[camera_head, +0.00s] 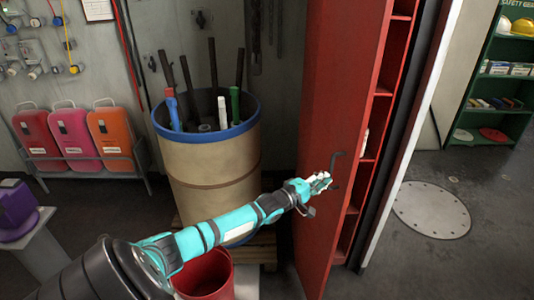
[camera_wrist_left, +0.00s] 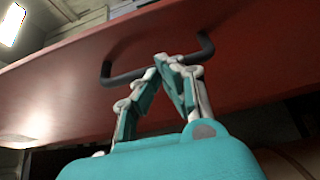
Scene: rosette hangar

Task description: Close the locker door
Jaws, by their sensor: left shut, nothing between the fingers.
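The red locker door (camera_head: 335,110) stands open in the head view, its broad face toward the left. The locker's red shelves (camera_head: 402,45) show just to its right. A dark bent handle (camera_head: 334,168) sticks out from the door's face. My left gripper (camera_head: 326,182) is shut and empty beside the handle. In the left wrist view, the fingertips (camera_wrist_left: 165,60) meet close to the handle bar (camera_wrist_left: 123,79), which runs behind them across the red door (camera_wrist_left: 60,80). I cannot tell whether they touch it. My right gripper is not in view.
A tan barrel (camera_head: 215,165) with a blue rim holds several rods and stands on a pallet behind my left arm. A red bucket (camera_head: 207,275) is below the arm. Open floor with a round plate (camera_head: 432,209) lies right of the locker.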

